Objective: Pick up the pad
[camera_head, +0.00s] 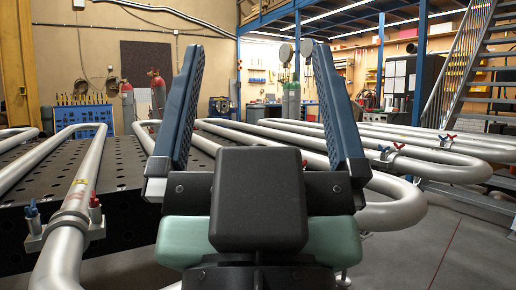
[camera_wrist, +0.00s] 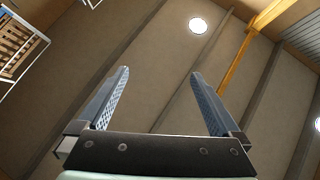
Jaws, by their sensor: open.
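My gripper (camera_head: 258,60) stands upright in the middle of the head view. Its two dark blue ribbed fingers are spread wide apart with nothing between them. I cannot make out a pad in either view. My gripper hides part of the middle of the scene.
A dark perforated table (camera_head: 120,180) spans the left, with silver serpentine pipes (camera_head: 88,165) over it. More pipe coils (camera_head: 440,165) run at the right. Small red and blue clamps (camera_head: 95,203) sit on the pipes. Metal stairs (camera_head: 470,50) rise at the back right. Grey floor (camera_head: 440,245) is clear at front right.

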